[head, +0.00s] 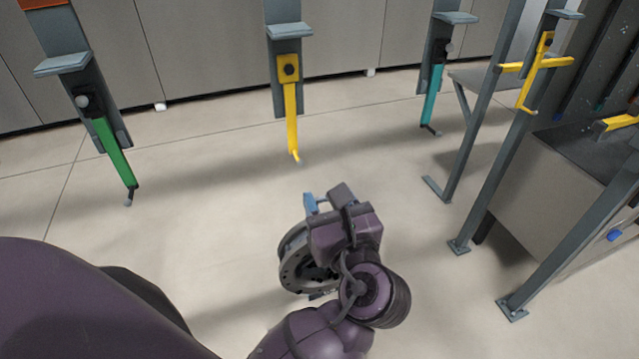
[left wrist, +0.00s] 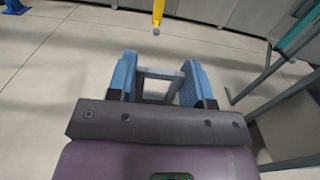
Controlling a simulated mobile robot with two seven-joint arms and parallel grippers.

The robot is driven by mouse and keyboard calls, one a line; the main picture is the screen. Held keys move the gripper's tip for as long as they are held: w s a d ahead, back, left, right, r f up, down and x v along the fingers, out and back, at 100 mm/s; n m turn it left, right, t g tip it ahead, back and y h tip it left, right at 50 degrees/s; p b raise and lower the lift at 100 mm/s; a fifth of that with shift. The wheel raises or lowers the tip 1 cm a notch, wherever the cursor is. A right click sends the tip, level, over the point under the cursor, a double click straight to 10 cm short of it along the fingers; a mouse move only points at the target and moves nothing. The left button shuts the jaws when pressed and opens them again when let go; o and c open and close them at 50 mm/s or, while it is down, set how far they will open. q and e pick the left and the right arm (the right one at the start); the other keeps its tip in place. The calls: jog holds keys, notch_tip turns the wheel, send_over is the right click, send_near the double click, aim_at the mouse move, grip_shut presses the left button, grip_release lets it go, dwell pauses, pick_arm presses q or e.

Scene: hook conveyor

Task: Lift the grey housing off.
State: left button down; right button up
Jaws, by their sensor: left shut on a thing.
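The grey housing (head: 296,262) is a round, dark grey ring-like part in the lower middle of the head view. My left gripper (head: 314,250) is shut on it and partly covers it. In the left wrist view, a grey part of the housing (left wrist: 158,98) shows between the blue fingers of my left gripper (left wrist: 160,80). The housing is apart from the hanging hooks, with floor visible around it. The yellow hook (head: 291,115) hangs empty beyond it. My right gripper is not in view.
A green hook (head: 115,155) hangs at the left and a teal hook (head: 433,95) at the right, both empty. Grey steel posts (head: 485,100) and a grey bin (head: 545,190) stand on the right. Open floor lies between them and the hooks.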

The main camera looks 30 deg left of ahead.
pick_arm(q)
jog(key=shift+s+d, duration=0.25)
jog(key=shift+d, duration=0.05)
jog(key=shift+f, duration=0.15)
jog(key=shift+f, duration=0.2)
jog(key=shift+f, duration=0.35)
jog(key=shift+s+d+f, duration=0.1)
